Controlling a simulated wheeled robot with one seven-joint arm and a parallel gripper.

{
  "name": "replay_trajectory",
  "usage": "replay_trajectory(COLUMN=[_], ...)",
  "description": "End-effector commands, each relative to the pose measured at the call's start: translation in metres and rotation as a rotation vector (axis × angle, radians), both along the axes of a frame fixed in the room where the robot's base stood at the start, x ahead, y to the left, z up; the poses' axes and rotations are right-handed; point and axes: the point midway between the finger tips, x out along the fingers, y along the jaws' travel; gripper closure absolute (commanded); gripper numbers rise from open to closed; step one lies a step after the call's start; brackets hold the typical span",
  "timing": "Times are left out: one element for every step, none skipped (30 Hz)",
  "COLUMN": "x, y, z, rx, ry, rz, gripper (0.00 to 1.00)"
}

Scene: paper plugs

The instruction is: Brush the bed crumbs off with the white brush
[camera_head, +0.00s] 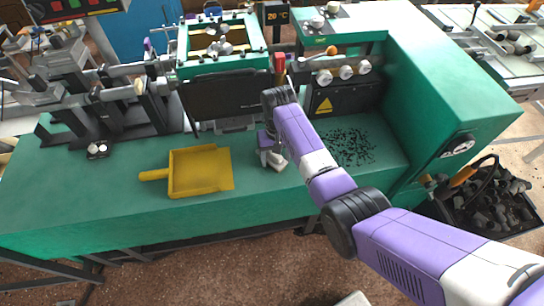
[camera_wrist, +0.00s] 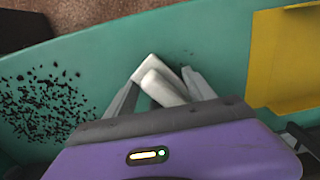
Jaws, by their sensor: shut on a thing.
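The black crumbs (camera_head: 350,148) lie scattered on the right part of the green bed (camera_head: 95,195), in front of the machine's upright housing. They also show at the left of the wrist view (camera_wrist: 45,105). My gripper (camera_head: 270,152) is low over the bed, between the crumbs and the yellow dustpan (camera_head: 200,170). It is shut on the white brush (camera_wrist: 160,82), which shows between the fingers in the wrist view. In the head view only a small pale part of the brush (camera_head: 278,162) shows; whether it touches the bed is unclear.
The dustpan lies flat left of my gripper, its handle pointing left; it also shows in the wrist view (camera_wrist: 285,55). A dark panel (camera_head: 225,97) and a green housing (camera_head: 445,80) rise behind and to the right. A bin of dark lumps (camera_head: 495,200) stands at the right.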

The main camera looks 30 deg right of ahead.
Motion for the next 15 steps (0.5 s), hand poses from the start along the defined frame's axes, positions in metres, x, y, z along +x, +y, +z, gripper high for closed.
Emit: replay_trajectory(x=[0.008,0.008,0.007,0.006,0.005,0.005,0.004,0.003,0.003,0.002,0.001,0.001,0.001,0.001,0.001], y=[-0.030,-0.033,-0.036,-0.039,-0.041,-0.044,-0.046,-0.048,-0.051,-0.053,-0.055,-0.057,-0.057,-0.058,-0.058], z=[0.009,0.010,0.010,0.010,0.011,0.011,0.011,0.011,0.011,0.011,0.011,0.011,0.011,0.011,0.012], rx=[-0.035,-0.035,-0.035,-0.036,-0.036,-0.036,-0.036,-0.036,-0.036,-0.036,-0.036,-0.037,-0.037,-0.037,-0.037], ry=[-0.034,-0.035,-0.035,-0.036,-0.036,-0.037,-0.038,-0.038,-0.038,-0.038,-0.038,-0.039,-0.039,-0.039,-0.039], rz=[-0.048,-0.048,-0.048,-0.048,-0.049,-0.048,-0.047,-0.047,-0.047,-0.047,-0.047,-0.047,-0.047,-0.046,-0.046], gripper=[1.00,0.99,0.96,0.95,0.94,0.93,0.94,0.95,0.94,0.92,0.89,0.85,0.82,0.80,0.79])
